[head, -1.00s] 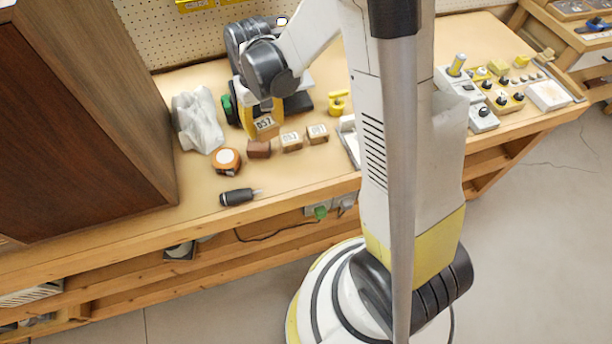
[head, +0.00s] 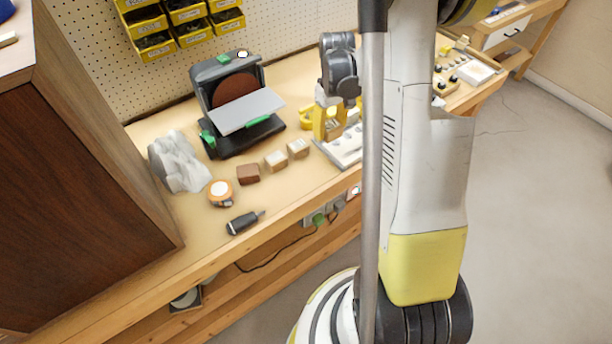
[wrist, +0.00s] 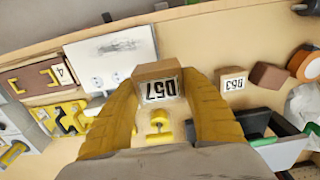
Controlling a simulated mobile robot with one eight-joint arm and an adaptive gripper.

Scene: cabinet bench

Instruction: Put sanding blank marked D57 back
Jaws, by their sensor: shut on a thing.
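My gripper (wrist: 160,100) is shut on the sanding blank marked D57 (wrist: 146,71), a tan block whose white label shows upside down in the wrist view. In the head view my gripper (head: 329,128) is over the bench, right of the sander and by the pale plate; I cannot make out the blank there. A similar block labelled D53 (wrist: 232,83) stands on the bench, with a plain brown block (wrist: 269,76) beyond it. The head view shows the brown block (head: 248,174) and two tan blocks (head: 276,161) (head: 298,148) in a row.
A disc sander (head: 240,100) stands behind the blocks. A tape measure (head: 220,191), dark-handled tool (head: 243,222) and grey lump (head: 180,162) are to the left. A yellow clamp-like piece (wrist: 158,128), pale plate (wrist: 112,58) and brown tray (wrist: 30,79) are near my gripper.

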